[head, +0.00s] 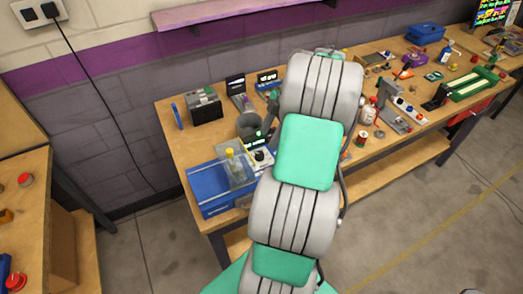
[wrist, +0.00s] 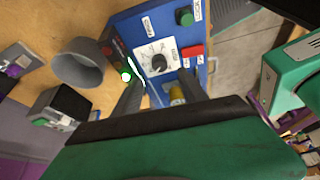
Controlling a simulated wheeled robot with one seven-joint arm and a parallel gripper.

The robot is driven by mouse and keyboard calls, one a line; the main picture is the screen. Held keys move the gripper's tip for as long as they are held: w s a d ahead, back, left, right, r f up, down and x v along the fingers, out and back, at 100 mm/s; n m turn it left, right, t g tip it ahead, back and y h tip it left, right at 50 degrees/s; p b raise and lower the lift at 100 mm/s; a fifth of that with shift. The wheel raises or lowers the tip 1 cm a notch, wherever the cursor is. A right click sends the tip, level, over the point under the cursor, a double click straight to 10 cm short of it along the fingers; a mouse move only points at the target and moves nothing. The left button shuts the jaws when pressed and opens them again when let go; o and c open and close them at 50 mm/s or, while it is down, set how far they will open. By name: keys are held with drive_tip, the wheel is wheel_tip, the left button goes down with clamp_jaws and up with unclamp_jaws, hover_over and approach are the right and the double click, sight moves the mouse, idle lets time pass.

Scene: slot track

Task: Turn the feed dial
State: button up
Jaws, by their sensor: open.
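The feed dial (wrist: 158,63) is a black knob on a white scale plate, set on a blue panel (wrist: 133,22) in the wrist view. My gripper (wrist: 161,80) is open and empty, with its two dark fingers apart, one to each side below the dial in the picture. I cannot tell how far the fingertips are from the knob. In the head view the blue machine (head: 208,192) stands at the bench's near left end, with the white dial plate (head: 263,158) partly hidden by my arm. My gripper is mostly hidden there.
A green button (wrist: 184,17) and a red button (wrist: 192,52) sit on the panel beside the dial. A lit green lamp (wrist: 126,76) is near the left finger. A grey cup (wrist: 78,68) stands left of the panel. A yellow part (wrist: 177,95) is between the fingers, lower down.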

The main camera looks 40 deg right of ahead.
sight(260, 154)
drive_tip(key=x, duration=0.7)
drive_tip(key=shift+w+a+f+p, duration=0.1)
drive_tip(key=shift+a+f+p, duration=0.1)
drive_tip(key=shift+p, duration=0.1)
drive_tip(key=shift+c, duration=0.2)
clamp_jaws()
